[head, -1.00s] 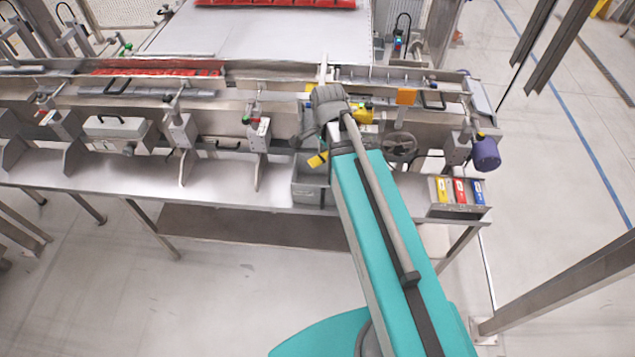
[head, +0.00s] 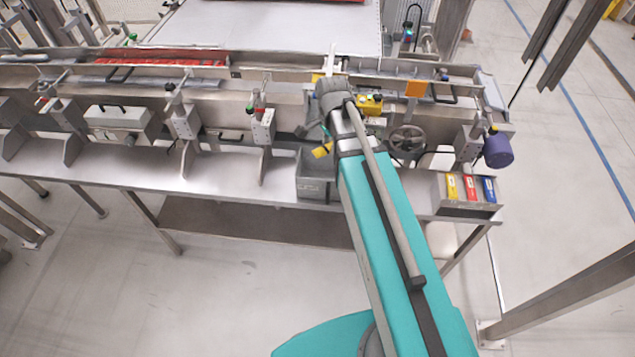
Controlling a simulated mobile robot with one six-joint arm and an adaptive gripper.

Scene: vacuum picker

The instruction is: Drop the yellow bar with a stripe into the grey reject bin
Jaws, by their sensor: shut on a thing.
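The yellow bar (head: 322,150) shows to the left of my arm's end, over the grey reject bin (head: 318,188). It is tilted, and its stripe is too small to make out well. The bin stands on the metal ledge, and my arm covers its right side. My gripper (head: 327,136) is shut on the yellow bar and holds it near the bin's top. My arm hides much of the gripper's fingers. I cannot tell the exact height of the bar above the bin's rim.
A small tray (head: 452,206) with yellow, red and blue bars stands at the ledge's right end. The conveyor (head: 240,72) runs behind, with red packs at its left. A handwheel (head: 407,141) and a purple motor (head: 498,151) stand right of my arm. The ledge left of the bin is mostly clear.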

